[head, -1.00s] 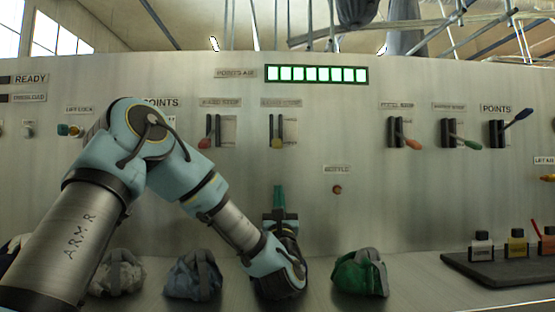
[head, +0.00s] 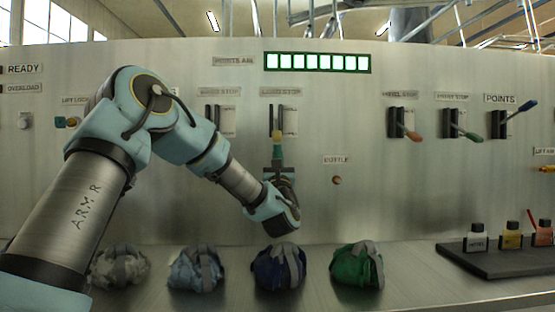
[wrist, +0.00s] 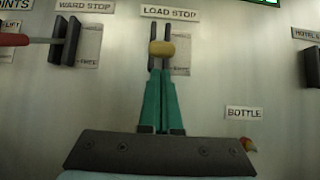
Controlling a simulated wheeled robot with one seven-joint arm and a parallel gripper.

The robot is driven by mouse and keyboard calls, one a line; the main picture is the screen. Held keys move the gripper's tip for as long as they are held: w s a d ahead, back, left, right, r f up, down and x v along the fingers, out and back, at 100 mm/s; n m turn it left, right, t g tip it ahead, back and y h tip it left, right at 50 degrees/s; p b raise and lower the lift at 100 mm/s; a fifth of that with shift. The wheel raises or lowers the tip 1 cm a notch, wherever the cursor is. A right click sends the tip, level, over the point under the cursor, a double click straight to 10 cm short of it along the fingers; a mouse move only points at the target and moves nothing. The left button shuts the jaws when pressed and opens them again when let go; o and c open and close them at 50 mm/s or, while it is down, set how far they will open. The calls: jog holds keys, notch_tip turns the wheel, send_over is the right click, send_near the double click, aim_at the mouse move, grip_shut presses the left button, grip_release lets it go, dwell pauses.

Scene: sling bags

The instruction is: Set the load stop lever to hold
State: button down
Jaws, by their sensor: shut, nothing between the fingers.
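The load stop lever (head: 277,136) has a yellow knob that hangs low in front of its dark two-rail slot. Its "LOAD STOP" label (wrist: 170,12) is above it in the wrist view, where the yellow knob (wrist: 161,48) faces me. A pale placard (head: 290,122) stands right of the slot; its words are too faint to read. My gripper (head: 277,155) is shut and empty, pointing up just below the knob. In the wrist view its green fingers (wrist: 161,80) end right under the knob; I cannot tell whether they touch it.
The ward stop lever (wrist: 14,39), with a red handle, juts out on the left. A bottle button (head: 337,180) is at lower right. Several bags, including a dark blue one (head: 279,268) and a green one (head: 356,265), lie on the shelf below. Panel right of my gripper is mostly clear.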

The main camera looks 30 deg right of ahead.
jog(key=shift+s+a+r, duration=0.1)
jog(key=shift+s+r, duration=0.05)
jog(key=shift+r, duration=0.2)
jog(key=shift+r, duration=0.1)
